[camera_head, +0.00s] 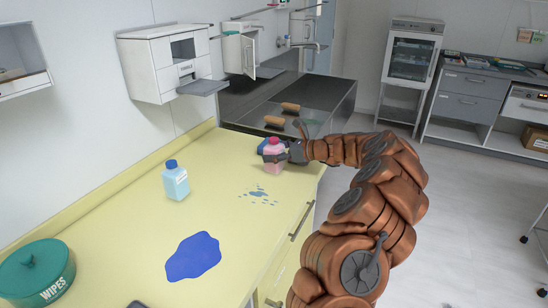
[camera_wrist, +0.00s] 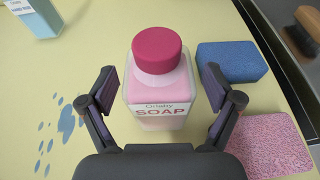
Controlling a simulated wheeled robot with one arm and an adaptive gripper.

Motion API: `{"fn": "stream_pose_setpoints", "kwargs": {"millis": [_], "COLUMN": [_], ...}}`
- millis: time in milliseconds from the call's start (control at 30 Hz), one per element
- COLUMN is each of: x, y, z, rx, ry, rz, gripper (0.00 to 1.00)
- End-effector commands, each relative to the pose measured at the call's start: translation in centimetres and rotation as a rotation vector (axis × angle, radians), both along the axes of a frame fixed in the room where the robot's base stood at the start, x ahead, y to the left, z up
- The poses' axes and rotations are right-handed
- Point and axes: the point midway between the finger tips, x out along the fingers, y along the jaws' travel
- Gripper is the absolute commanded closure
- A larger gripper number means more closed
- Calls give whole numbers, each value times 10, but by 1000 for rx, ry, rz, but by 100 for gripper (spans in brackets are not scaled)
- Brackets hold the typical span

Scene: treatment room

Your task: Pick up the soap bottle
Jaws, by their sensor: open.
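The soap bottle (camera_wrist: 160,95) is a clear, squarish bottle of pink liquid with a dark pink cap and a label reading SOAP. It stands upright on the yellow counter, and in the head view the bottle (camera_head: 273,150) is near the counter's far end. My gripper (camera_wrist: 163,108) is open, with one finger on each side of the bottle's lower front. In the wrist view the bottle is between and just ahead of the fingers; I cannot tell whether they touch it. In the head view my gripper (camera_head: 294,152) is at the bottle's right side.
A blue sponge (camera_wrist: 232,61) and a pink sponge (camera_wrist: 268,146) lie close at the bottle's right. A bottle of light blue liquid (camera_head: 175,181), a blue puddle (camera_head: 193,257) and a green WIPES tub (camera_head: 36,273) are on the counter (camera_head: 115,235). Brushes (camera_head: 290,107) lie beyond.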

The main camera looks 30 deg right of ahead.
Motion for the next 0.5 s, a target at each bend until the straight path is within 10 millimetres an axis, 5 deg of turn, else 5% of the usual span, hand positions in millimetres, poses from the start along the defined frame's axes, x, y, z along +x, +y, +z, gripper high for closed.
{"fn": "stream_pose_setpoints", "kwargs": {"millis": [500], "x": [0], "y": [0], "z": [0], "rx": [0], "ry": [0], "rz": [1], "gripper": [58]}}
